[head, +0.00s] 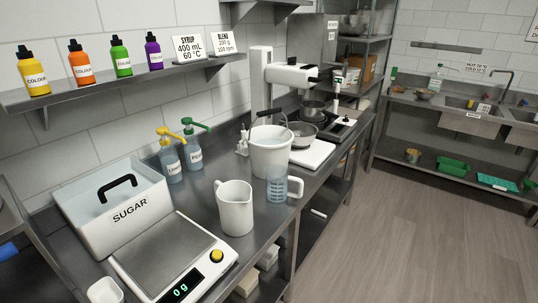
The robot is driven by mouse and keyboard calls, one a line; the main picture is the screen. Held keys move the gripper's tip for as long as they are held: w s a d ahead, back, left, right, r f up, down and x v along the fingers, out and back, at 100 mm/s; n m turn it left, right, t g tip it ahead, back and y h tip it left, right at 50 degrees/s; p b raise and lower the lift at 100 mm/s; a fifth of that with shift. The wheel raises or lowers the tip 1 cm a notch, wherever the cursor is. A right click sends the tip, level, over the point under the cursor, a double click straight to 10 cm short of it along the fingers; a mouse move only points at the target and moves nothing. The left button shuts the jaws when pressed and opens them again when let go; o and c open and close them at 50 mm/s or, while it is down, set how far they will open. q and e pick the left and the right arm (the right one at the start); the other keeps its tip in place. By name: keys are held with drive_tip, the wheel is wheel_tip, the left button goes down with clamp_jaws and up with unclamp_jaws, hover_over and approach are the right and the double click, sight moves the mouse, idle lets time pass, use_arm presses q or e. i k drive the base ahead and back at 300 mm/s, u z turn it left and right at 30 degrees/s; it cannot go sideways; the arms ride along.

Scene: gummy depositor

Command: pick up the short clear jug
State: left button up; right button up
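The short clear jug (276,187) stands upright near the counter's front edge, just in front of the large white bucket (268,160). It looks bluish and see-through, with dark markings on its side and its handle (296,187) pointing right toward the aisle. A taller opaque white jug (235,210) stands to its left and nearer, with a gap between them. Neither of my grippers shows in the head view.
A scale (178,262) reading 0 g and a white SUGAR bin (110,230) stand at the near left. Two pump bottles (170,160) stand by the wall. Beyond the bucket are a white board (314,156) and a pan. The floor (400,240) at right is clear.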

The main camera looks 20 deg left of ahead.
sight(283, 185)
drive_tip(key=k, duration=0.55)
drive_tip(key=z, duration=1.15)
drive_tip(key=i, duration=1.45)
drive_tip(key=u, duration=0.75)
drive_tip(key=i, duration=0.4)
drive_tip(key=u, duration=0.3)
